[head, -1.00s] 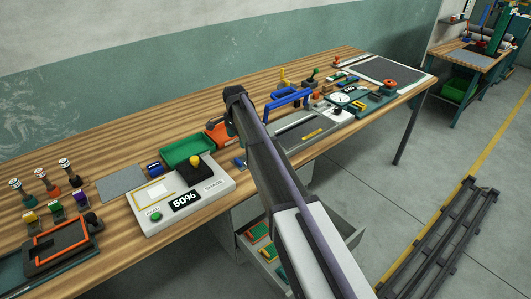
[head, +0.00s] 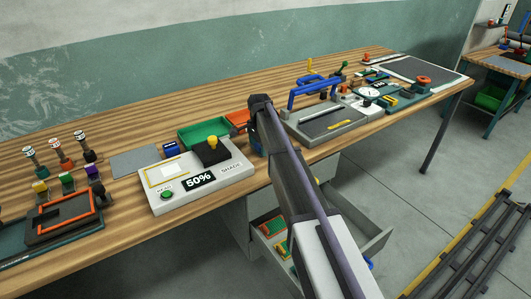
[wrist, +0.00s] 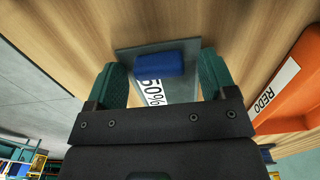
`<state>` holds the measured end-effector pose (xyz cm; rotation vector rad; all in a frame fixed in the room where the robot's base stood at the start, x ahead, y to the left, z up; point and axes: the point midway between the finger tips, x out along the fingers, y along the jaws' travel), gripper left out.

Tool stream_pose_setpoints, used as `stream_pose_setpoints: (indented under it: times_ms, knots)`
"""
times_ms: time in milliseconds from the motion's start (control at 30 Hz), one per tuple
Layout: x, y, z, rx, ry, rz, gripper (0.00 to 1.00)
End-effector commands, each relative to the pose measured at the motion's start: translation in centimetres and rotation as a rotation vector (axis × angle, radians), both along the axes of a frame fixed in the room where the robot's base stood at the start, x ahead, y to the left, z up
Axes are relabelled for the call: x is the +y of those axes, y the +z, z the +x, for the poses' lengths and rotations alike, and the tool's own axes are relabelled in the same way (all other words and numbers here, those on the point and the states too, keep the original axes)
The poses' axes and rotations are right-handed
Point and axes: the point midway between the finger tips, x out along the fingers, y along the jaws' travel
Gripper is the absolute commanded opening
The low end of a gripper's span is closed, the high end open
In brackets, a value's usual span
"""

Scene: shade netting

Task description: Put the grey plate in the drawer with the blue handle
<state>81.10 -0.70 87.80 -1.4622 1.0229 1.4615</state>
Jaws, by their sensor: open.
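The grey plate (wrist: 125,54) lies on the wooden bench with a blue block (wrist: 167,65) on top and a "50%" label (wrist: 153,92). In the wrist view my gripper (wrist: 165,75) is open. Its green fingers stand on either side of the blue block, with a gap visible at least on the left. In the head view my arm mostly hides the plate and my gripper (head: 257,143). Below the bench a drawer (head: 376,241) stands open, partly behind my arm. A bit of blue handle (head: 369,263) shows at its front. Green and orange pieces lie inside it.
An orange bin (wrist: 295,90) marked "REDO" stands close to my gripper. A green tray (head: 203,133) and a white console (head: 160,203) reading "50%" are left of my arm. A grey device with a blue arched handle (head: 312,87) is to the right.

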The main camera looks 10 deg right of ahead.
Motion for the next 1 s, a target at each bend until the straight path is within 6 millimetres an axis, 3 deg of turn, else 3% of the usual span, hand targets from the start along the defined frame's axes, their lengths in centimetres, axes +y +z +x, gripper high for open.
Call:
stream_pose_setpoints:
  times_ms: [67,667,867,1000]
  knots:
    - [0.0,0.2,0.0,0.0,0.0,0.0,0.77]
    - [0.0,0.2,0.0,0.0,0.0,0.0,0.2]
    - [0.0,0.5,0.0,0.0,0.0,0.0,0.2]
    - [0.0,2.5,0.0,0.0,0.0,0.0,0.2]
